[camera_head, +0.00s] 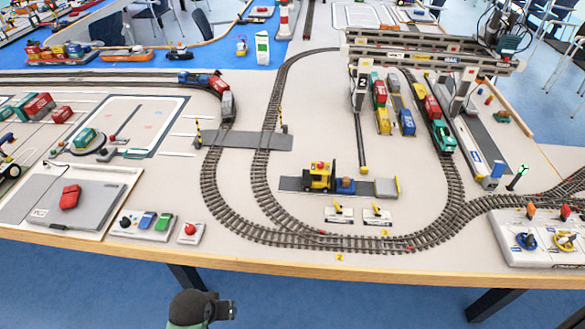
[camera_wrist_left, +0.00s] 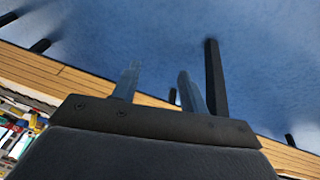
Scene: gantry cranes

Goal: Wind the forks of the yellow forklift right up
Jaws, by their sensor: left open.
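The yellow forklift (camera_head: 319,178) stands on a dark grey strip (camera_head: 291,184) inside the track loop in the head view. Its dark upright mast (camera_head: 334,176) is at its right side, with a blue block (camera_head: 345,186) just right of it. The fork height and any winding handle are too small to make out. My left gripper (camera_wrist_left: 158,73) shows in the left wrist view, with two fingers apart and nothing between them. It is near the table's front edge, far from the forklift. My right gripper is not in view.
Two small plates with yellow levers (camera_head: 340,213) (camera_head: 377,213) lie in front of the forklift. Curved track (camera_head: 330,241) runs between it and the wooden table edge (camera_head: 300,274). A box with blue and yellow knobs (camera_head: 540,250) is at right; a gantry crane (camera_head: 430,50) stands behind.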

